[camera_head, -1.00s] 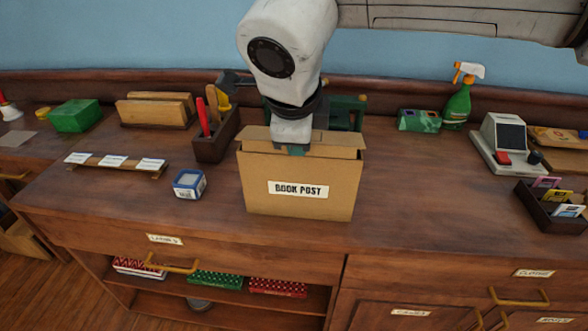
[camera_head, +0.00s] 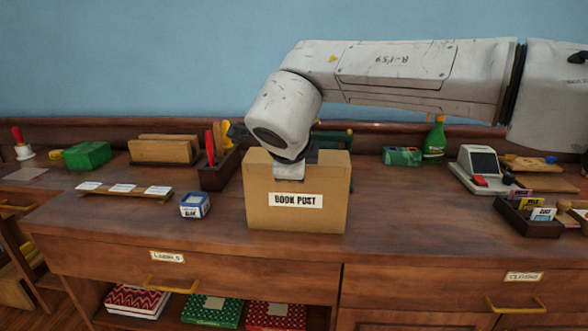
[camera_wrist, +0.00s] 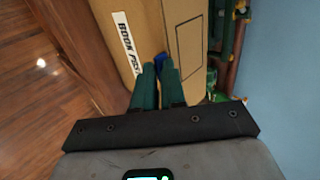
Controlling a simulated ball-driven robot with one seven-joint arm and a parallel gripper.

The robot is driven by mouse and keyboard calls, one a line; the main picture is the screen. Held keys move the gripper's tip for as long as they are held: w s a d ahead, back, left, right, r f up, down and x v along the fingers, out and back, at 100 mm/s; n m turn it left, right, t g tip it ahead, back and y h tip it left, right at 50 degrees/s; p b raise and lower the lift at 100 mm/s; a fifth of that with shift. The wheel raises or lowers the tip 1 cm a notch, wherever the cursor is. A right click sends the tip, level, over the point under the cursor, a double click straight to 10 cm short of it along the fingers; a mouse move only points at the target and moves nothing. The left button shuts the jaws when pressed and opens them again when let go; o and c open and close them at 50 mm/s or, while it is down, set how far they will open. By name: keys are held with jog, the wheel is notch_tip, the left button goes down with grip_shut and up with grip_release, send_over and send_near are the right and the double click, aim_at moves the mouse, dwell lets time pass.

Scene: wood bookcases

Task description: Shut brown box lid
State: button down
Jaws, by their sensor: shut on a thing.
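The brown box (camera_head: 296,215), labelled BOOK POST, stands upright on the wooden counter. Its cardboard panels (camera_head: 335,160) rise at the back and the top looks open. My gripper (camera_wrist: 160,70) points down at the top of the box. In the head view its fingers are hidden behind the front wall. In the wrist view the two green fingers are close together with a small dark blue thing (camera_wrist: 160,60) between their tips. They lie between the labelled front wall (camera_wrist: 115,40) and a cardboard panel with a dark outline (camera_wrist: 190,45). What the blue thing is cannot be told.
A blue-and-white small box (camera_head: 195,205) and a label strip (camera_head: 124,190) lie left of the box. A dark tool holder (camera_head: 218,172) stands close behind left. A card reader (camera_head: 480,168) and card tray (camera_head: 528,216) stand right. Counter right of the box is clear.

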jog(key=shift+s+f, duration=0.15)
jog(key=shift+f, duration=0.4)
jog(key=shift+s+f, duration=0.15)
jog(key=shift+f, duration=0.35)
jog(key=c, duration=1.3)
grip_release()
jog(key=w+r+v, duration=0.1)
jog(key=v, duration=1)
jog(key=shift+s+r+p, duration=0.2)
jog(key=shift+s+p, duration=0.05)
jog(key=shift+p, duration=0.2)
